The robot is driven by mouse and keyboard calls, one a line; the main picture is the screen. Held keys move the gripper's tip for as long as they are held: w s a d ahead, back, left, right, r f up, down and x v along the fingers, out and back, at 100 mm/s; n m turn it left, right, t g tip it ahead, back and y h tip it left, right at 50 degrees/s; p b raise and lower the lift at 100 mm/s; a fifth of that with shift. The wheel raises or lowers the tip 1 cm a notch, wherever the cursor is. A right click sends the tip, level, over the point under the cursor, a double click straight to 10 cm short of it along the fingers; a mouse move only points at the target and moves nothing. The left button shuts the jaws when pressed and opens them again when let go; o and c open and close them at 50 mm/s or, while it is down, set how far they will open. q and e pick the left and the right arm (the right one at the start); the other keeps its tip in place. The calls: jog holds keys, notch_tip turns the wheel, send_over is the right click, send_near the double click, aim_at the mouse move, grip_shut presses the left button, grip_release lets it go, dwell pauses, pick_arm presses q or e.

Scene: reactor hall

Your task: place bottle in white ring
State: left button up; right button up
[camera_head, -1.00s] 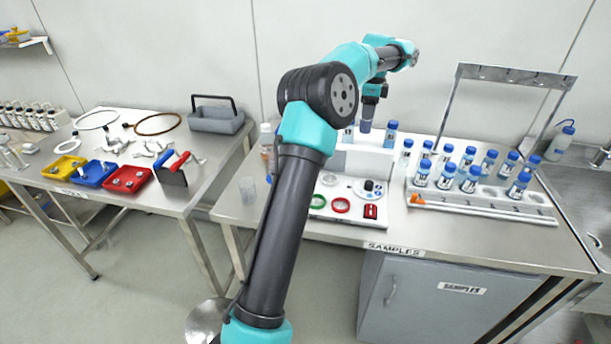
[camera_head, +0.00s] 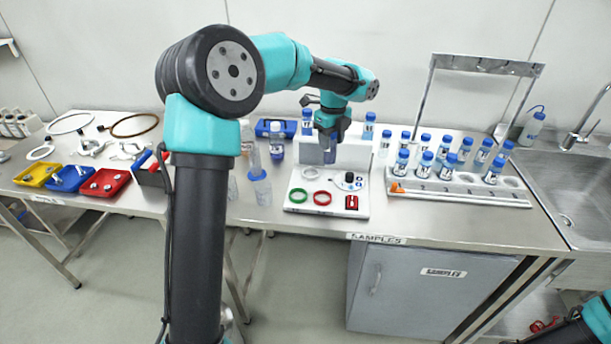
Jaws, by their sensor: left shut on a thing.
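My left gripper (camera_head: 331,132) is shut on a bottle (camera_head: 330,151), a small blue-grey one. It holds the bottle upright in front of the white raised block of the station. The white ring (camera_head: 310,172) lies on the white panel (camera_head: 346,209), below and slightly left of the held bottle. The bottle appears to be above the panel, but the exact gap to it cannot be told. My right gripper is out of view; only part of that arm shows at the lower right corner.
A round dial (camera_head: 349,181) and a red switch (camera_head: 352,202) sit on the panel's right. A rack (camera_head: 470,193) with several blue-capped bottles stands to the right. A clear container (camera_head: 262,192) stands left of the panel. The table front between panel and rack is clear.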

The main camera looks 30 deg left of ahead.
pick_arm(q)
jog(key=s+f+m, duration=0.4)
jog(key=s+m, duration=0.3)
jog(key=s, duration=0.5)
jog(key=shift+d, duration=0.45)
jog(key=shift+f, duration=0.1)
jog(key=w+a+f, duration=0.1)
jog(key=w+a, duration=0.7)
jog(key=w, duration=0.5)
jog(key=shift+f, duration=0.2)
jog(key=shift+w+a+f, duration=0.1)
jog(key=shift+w+f, duration=0.05)
jog(key=shift+f, duration=0.75)
jog(key=shift+w+a+f, duration=0.1)
jog(key=shift+f, duration=0.8)
jog(key=shift+f, duration=0.15)
